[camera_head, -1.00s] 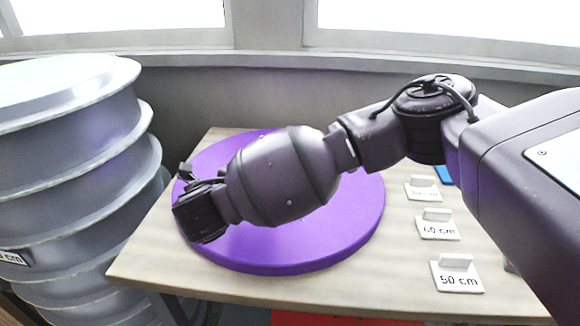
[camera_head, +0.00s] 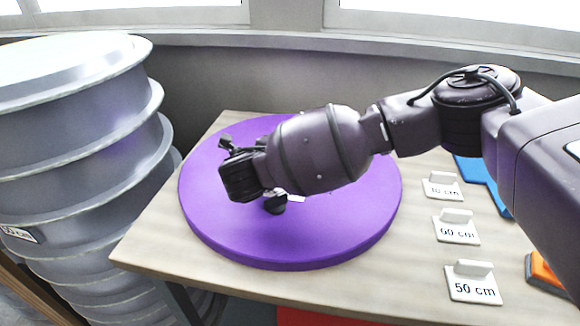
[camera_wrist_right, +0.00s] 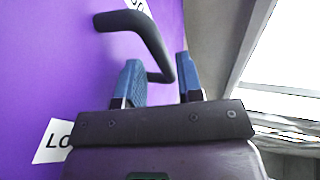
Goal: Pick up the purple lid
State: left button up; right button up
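The round purple lid (camera_head: 350,225) lies flat on a wooden table. In the right wrist view its purple face (camera_wrist_right: 50,60) fills the left side, with a black bent handle (camera_wrist_right: 145,28) and white labels (camera_wrist_right: 52,142). My right gripper (camera_wrist_right: 158,80) has its two blue fingers apart, and the handle's near end shows between them. I cannot tell whether the fingers touch it. In the head view the right arm reaches in from the right over the lid and hides its middle; a small black part (camera_head: 275,205) shows below the wrist. My left gripper is not in view.
A tall stack of grey ribbed moulds (camera_head: 85,120) stands left of the table (camera_head: 210,285). White size signs, including one reading 50 cm (camera_head: 473,283), line the table's right side. A blue object (camera_head: 485,180) and an orange one (camera_head: 545,272) lie at the right.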

jog(key=x, duration=0.5)
jog(key=shift+r, duration=0.1)
grip_shut()
